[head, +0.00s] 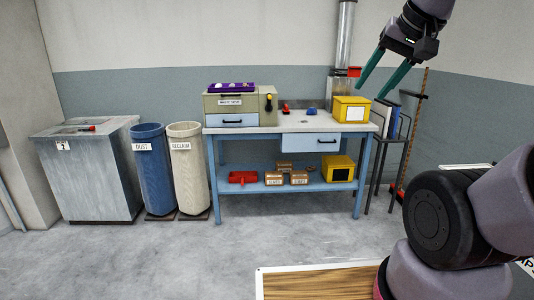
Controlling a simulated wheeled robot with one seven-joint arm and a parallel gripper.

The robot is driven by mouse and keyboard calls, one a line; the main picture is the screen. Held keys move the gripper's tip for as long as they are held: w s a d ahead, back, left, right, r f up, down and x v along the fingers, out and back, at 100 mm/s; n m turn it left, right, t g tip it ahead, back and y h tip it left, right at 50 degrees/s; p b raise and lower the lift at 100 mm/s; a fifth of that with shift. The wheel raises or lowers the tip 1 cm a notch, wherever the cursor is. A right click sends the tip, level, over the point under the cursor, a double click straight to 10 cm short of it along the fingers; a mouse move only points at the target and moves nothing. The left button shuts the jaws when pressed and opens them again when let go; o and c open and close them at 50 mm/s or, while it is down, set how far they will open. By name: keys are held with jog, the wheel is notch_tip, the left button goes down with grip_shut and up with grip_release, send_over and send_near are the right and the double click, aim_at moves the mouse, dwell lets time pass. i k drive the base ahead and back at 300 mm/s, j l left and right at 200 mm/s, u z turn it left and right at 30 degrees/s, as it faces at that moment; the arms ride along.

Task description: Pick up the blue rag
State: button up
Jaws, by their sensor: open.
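A small crumpled blue thing, which looks like the blue rag (311,111), lies on the top of the workbench (300,126), towards the back and right of its middle. My gripper (370,92) hangs from the upper right with its two teal fingers spread apart and nothing between them. In the picture it is to the right of and above the rag, well apart from it.
A yellow box (351,109) stands right of the rag, and a small red item (285,108) left of it. A drawer cabinet (232,108) with a purple tray (232,86) fills the bench's left end. Blue (149,175) and cream (187,175) bins stand left. Floor in front is clear.

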aim_at(312, 111)
jog(key=i+z, duration=0.15)
jog(key=i, duration=0.9)
jog(key=i+j+z, duration=0.15)
jog(key=i, duration=0.9)
jog(key=i+l, duration=0.15)
jog(key=i, duration=0.25)
jog(key=i+l, duration=0.1)
jog(key=i, duration=0.35)
jog(key=i+l, duration=0.15)
jog(key=i, duration=0.25)
jog(key=i+l+u, duration=0.1)
jog(key=i, duration=0.3)
jog(key=i+l+u, duration=0.2)
jog(key=i+l, duration=0.2)
